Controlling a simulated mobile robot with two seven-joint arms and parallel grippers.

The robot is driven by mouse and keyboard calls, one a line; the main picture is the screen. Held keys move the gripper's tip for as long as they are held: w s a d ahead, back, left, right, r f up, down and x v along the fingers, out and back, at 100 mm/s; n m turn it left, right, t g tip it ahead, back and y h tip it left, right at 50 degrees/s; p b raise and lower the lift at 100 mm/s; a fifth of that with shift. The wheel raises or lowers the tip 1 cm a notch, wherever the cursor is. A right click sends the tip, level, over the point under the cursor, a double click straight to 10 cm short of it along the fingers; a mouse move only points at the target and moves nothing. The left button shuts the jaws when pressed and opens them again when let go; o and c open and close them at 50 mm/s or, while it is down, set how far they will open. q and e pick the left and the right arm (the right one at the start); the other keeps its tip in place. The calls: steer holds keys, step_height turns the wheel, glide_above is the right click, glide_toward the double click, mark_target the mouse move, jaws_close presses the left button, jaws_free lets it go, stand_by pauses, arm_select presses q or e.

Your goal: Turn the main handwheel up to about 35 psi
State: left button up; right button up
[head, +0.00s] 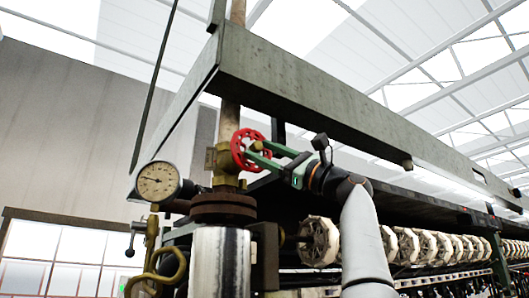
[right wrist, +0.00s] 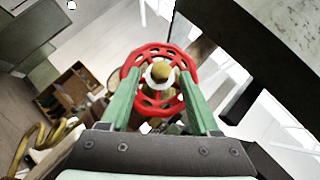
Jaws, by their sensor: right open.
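The main handwheel (head: 238,150) is a red spoked wheel on a brass valve (head: 226,165), on a vertical pipe. In the right wrist view the handwheel (right wrist: 160,50) shows face on, with a brass hub at its centre. My right gripper (head: 255,151) has green fingers and comes in from the right. Its fingers (right wrist: 161,84) are open, one at each side of the wheel, overlapping its rim in the picture. I cannot tell whether they touch it. A round pressure gauge (head: 155,183) sits left of the valve. Its needle points left; the numbers are too small to read.
A steel cylinder (head: 220,262) stands below the valve. Several pale reels (head: 319,241) line up at the right under the beam. A curved brass pipe (head: 170,268) is at lower left.

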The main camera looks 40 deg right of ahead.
steer(key=b+v, duration=0.7)
steer(key=v, duration=0.5)
steer(key=shift+s, duration=0.25)
steer(key=shift+w+d+f+h, duration=0.1)
steer(key=shift+h, duration=0.2)
